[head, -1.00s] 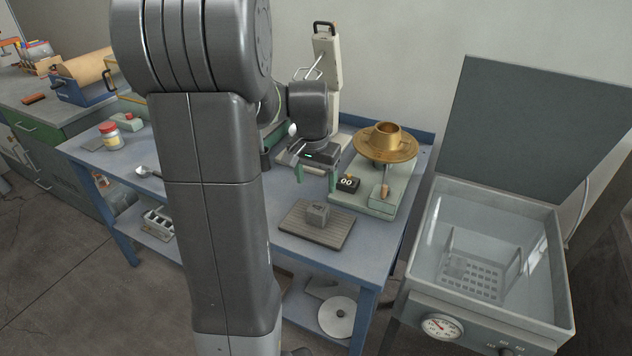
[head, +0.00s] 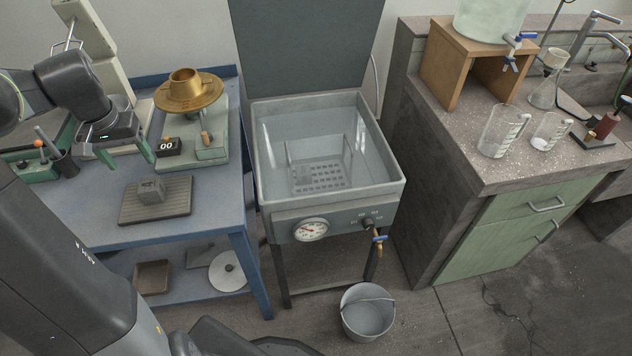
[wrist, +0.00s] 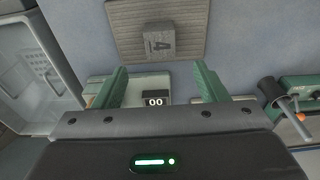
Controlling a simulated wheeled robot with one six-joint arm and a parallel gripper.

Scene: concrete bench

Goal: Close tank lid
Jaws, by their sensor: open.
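The tank (head: 330,198) stands in the middle of the head view, a grey metal basin with a dial gauge (head: 311,229) on its front. Its dark grey lid (head: 308,45) is raised upright at the back, and a rack (head: 318,174) shows inside. The tank also shows at the left edge of the wrist view (wrist: 50,85). My gripper (head: 146,156) is over the blue bench to the left of the tank, apart from the lid. In the wrist view its green fingers (wrist: 157,84) are spread with nothing held between them.
The blue bench (head: 85,210) carries a brass piece (head: 188,90) on a scale-like device, a counter reading 00 (head: 168,146) and a grey block (head: 151,190) on a ribbed mat. A bucket (head: 368,312) stands below the tank. A stone-topped counter (head: 460,165) with glassware is at right.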

